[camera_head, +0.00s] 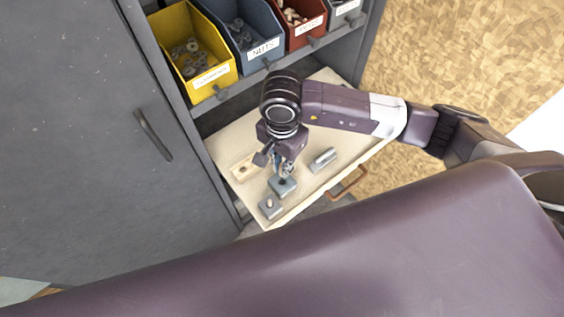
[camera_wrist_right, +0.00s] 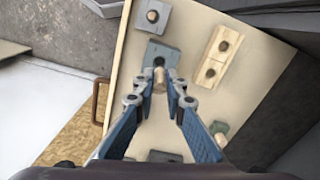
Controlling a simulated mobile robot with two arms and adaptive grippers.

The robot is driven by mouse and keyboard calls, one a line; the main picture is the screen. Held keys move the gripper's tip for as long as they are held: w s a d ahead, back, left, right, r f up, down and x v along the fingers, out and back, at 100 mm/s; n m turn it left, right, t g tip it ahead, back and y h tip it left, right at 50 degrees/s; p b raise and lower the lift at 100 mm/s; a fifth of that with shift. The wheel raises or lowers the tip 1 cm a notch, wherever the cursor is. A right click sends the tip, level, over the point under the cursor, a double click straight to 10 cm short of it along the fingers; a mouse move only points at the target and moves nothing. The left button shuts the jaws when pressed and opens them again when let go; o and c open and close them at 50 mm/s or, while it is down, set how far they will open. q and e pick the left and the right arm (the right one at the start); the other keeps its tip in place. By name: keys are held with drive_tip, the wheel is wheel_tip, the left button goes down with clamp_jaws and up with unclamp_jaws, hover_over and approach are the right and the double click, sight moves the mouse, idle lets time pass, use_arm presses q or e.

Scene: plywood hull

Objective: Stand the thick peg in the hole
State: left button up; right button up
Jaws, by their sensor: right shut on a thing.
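My right gripper (camera_head: 284,172) points down over the pull-out board. In the wrist view its fingertips (camera_wrist_right: 159,98) are shut on a pale wooden peg (camera_wrist_right: 159,82). The peg's far end is at the grey block (camera_wrist_right: 158,54) with a dark round hole, which also shows in the head view (camera_head: 283,187). I cannot tell whether the peg's end is inside the hole or just above it. A second grey block (camera_head: 270,206) with a round peg or hole in its middle lies beside it; it also shows in the wrist view (camera_wrist_right: 151,16). My left gripper is not in view.
A wooden block (camera_wrist_right: 217,56) with two round features lies to the right in the wrist view. A grey piece (camera_head: 322,159) lies right of the gripper in the head view. Yellow (camera_head: 195,50), blue and red bins stand on the shelf above. A grey cabinet door (camera_head: 90,120) is left.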

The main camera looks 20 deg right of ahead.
drive_tip(key=shift+f, duration=0.55)
drive_tip(key=shift+f+b, duration=0.65)
drive_tip(key=shift+f, duration=0.2)
drive_tip(key=shift+f+b, duration=0.6)
drive_tip(key=shift+f, duration=0.65)
drive_tip(key=shift+f+b, duration=0.5)
drive_tip(key=shift+b, duration=0.2)
drive_tip(key=o, duration=0.8)
